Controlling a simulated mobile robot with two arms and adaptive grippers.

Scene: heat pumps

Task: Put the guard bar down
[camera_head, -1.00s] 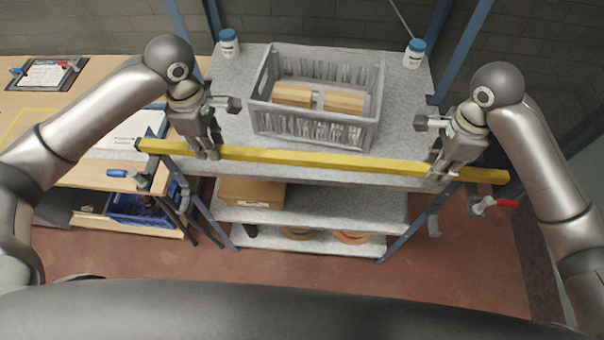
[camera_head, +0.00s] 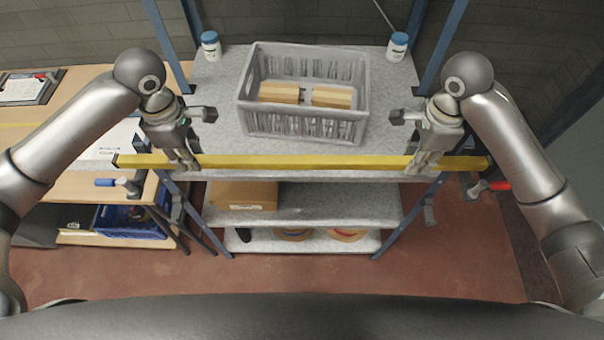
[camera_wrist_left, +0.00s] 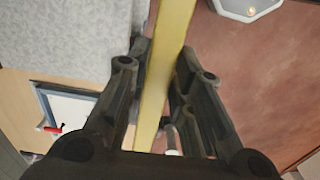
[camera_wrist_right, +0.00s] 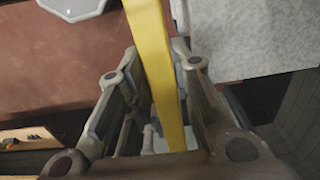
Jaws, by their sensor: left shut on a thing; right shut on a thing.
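The yellow guard bar (camera_head: 300,162) runs nearly level across the head view, in front of the grey crate and along the front edge of the top shelf (camera_head: 215,85). My left gripper (camera_head: 188,163) is shut on the bar near its left end. My right gripper (camera_head: 422,165) is shut on it near its right end. The bar also passes between the fingers in the left wrist view (camera_wrist_left: 167,70) and the right wrist view (camera_wrist_right: 155,65). I cannot tell whether the bar touches the shelf or its posts.
The grey crate (camera_head: 300,127) holds wooden blocks. Two blue-lidded jars (camera_head: 210,45) stand at the back corners. A blue-handled clamp (camera_head: 118,183) and a red-handled clamp (camera_head: 485,187) are near the bar's ends. A workbench (camera_head: 75,185) stands at left. The red floor (camera_head: 300,272) in front is clear.

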